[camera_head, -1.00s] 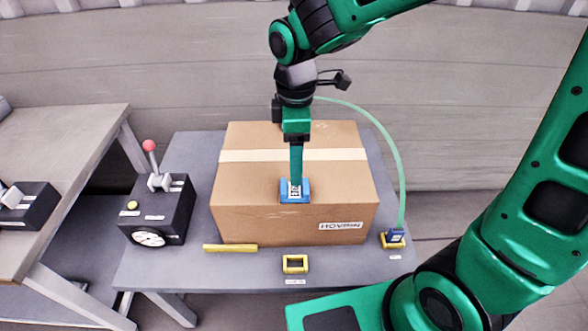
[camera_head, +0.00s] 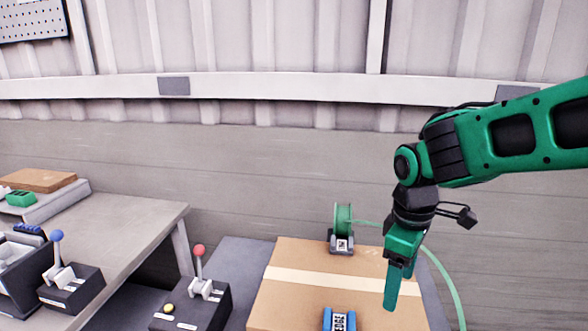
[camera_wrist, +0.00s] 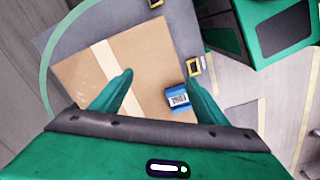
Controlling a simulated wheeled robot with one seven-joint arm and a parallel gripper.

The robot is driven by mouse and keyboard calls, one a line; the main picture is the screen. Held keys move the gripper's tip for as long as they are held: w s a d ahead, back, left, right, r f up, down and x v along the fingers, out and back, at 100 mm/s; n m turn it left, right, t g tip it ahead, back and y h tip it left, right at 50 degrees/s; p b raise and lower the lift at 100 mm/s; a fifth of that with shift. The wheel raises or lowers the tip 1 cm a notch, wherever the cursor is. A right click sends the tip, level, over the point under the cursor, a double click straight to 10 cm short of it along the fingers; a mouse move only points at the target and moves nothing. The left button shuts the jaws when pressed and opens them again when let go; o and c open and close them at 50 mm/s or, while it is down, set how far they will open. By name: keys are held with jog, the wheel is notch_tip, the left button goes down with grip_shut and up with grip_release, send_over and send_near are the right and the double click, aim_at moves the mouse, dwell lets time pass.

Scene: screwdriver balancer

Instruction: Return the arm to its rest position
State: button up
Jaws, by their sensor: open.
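My gripper (camera_head: 398,283) hangs below my green arm at the right of the head view, pointing down over the cardboard box. In the wrist view its two green fingers (camera_wrist: 165,82) are spread apart with nothing between them. The brown cardboard box (camera_head: 285,302) with a pale tape strip lies below it on the grey table. A blue block with a printed code label (camera_head: 340,319) sits on top of the box, to the left of the fingers in the head view and apart from them. It also shows in the wrist view (camera_wrist: 178,98), beside the right finger.
A black lever box with a red knob (camera_head: 199,250) is left of the box. Another lever with a blue knob (camera_head: 57,236) is on the left bench.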

jog(key=s+d+m, duration=1.6)
jog(key=s+d, duration=0.1)
jog(key=d, duration=0.1)
jog(key=shift+d+y, duration=0.3)
jog(key=shift+d, duration=0.05)
jog(key=shift+w+f, duration=0.1)
jog(key=shift+w+f, duration=0.25)
jog(key=shift+w, duration=0.35)
